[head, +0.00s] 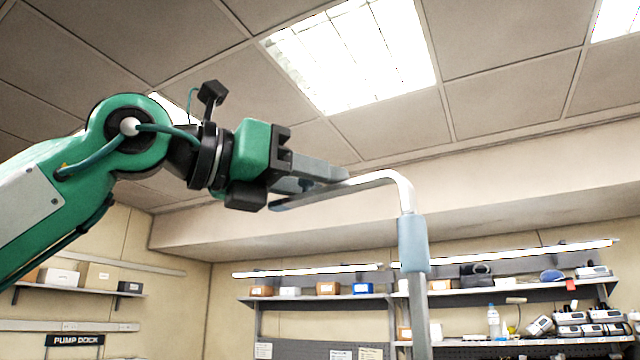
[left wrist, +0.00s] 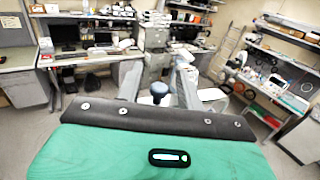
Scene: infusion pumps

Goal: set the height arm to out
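The height arm (head: 385,176) is a grey metal rod that bends left at the top of an upright pole (head: 419,310) with a blue-grey collar (head: 412,243). Its left end reaches in among the fingers of my left gripper (head: 308,185). In the left wrist view, a dark blue-grey knob (left wrist: 159,92) shows between the two fingers (left wrist: 159,84), with gaps on both sides. The fingers partly hide the arm's end. My right gripper is in neither view.
Wall shelves (head: 360,299) with boxes stand behind the pole. Several small devices (head: 580,325) sit on the right shelf. A "PUMP DOCK" sign (head: 75,340) is at lower left. The air around the raised arm looks clear.

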